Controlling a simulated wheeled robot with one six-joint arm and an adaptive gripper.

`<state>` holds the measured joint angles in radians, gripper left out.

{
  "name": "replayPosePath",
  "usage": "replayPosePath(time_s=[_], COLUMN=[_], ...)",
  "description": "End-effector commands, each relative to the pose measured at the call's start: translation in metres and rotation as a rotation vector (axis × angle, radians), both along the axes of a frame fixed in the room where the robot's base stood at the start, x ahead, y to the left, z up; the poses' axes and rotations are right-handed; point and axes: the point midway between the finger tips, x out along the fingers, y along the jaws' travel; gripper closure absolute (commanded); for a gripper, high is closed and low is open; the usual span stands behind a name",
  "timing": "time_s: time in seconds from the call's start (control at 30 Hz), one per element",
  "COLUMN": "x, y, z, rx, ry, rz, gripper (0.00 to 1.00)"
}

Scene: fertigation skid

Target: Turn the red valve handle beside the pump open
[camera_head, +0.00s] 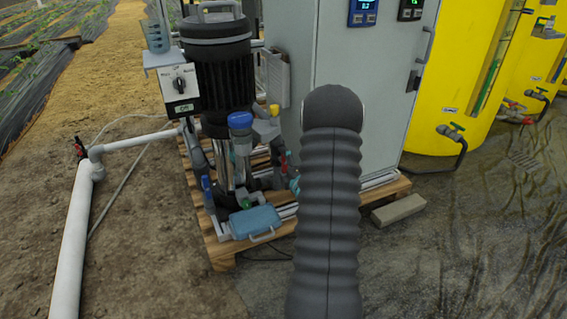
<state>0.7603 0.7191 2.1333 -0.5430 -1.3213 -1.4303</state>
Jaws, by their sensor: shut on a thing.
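The pump (218,75) stands upright on a wooden pallet, with a black finned motor on top and shiny metal columns below. A small red part (289,154) shows low on the pump's right, partly behind my arm; I cannot tell its shape or how it is turned. Another small red handle (80,146) sits on the white pipe left of the pump. My grey ribbed arm rises in front of the skid, right of the pump. My gripper is not visible; the arm hides what is behind it.
A grey cabinet (375,100) with displays stands behind my arm. Yellow tanks (465,75) are at the right. A white pipe (73,235) runs along the left. A blue case (255,221) lies on the pallet's (222,258) front. A block (398,210) lies right of it.

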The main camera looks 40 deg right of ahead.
Motion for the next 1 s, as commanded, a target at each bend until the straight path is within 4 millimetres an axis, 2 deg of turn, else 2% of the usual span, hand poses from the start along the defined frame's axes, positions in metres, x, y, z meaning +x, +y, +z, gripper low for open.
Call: replayPosePath(time_s=[0.43, 0.47, 0.83, 1.0], x=[0.001, 0.001, -0.002, -0.019], y=[0.001, 0.001, -0.001, 0.003], z=[0.0, 0.0, 0.0, 0.0], rx=[-0.01, -0.01, -0.008, -0.008], ry=[0.002, 0.002, 0.002, 0.003], rz=[0.002, 0.002, -0.001, -0.002], gripper=[0.42, 0.0, 0.0, 0.0])
